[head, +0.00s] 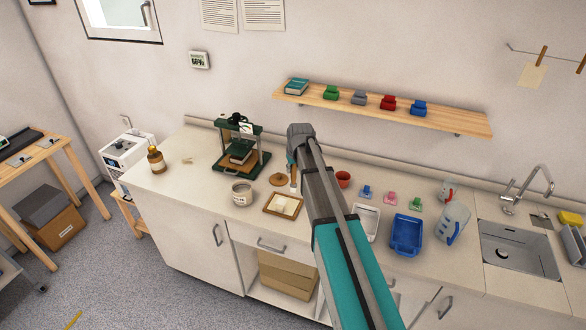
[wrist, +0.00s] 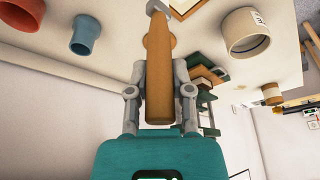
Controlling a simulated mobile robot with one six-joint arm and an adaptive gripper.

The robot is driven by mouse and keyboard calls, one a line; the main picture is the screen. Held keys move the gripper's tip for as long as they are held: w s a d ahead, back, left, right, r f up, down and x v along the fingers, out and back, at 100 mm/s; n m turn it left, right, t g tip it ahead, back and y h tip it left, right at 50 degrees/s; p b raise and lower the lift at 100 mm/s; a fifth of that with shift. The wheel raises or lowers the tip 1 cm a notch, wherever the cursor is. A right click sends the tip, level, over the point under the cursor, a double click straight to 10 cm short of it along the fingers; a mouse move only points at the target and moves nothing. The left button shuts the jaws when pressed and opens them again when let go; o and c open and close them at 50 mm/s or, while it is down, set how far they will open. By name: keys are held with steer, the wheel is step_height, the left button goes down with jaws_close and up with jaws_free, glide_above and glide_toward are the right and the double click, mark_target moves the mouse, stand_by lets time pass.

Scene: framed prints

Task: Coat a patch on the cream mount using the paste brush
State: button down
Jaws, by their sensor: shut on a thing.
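My gripper (wrist: 159,82) is shut on the paste brush (wrist: 159,60), gripping its wooden handle; a grey ferrule shows at the top edge of the wrist view and the bristles are out of frame. In the head view my gripper (head: 291,165) is above the counter, just behind the cream mount (head: 284,205). The mount is a pale sheet in a wooden-edged tray or frame lying flat on the counter. I cannot tell whether the bristles touch anything. A pale labelled jar (head: 241,194) stands left of the mount, and also shows in the wrist view (wrist: 246,33).
A red pot (head: 343,179), white tray (head: 366,222), blue tray (head: 406,235) and sink (head: 520,255) are to the right.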

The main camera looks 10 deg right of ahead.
steer(key=shift+r+p, duration=0.7)
steer(key=shift+r, duration=0.25)
steer(key=shift+f+b, duration=1.4)
steer(key=shift+a+r, duration=0.1)
steer(key=shift+a, duration=0.05)
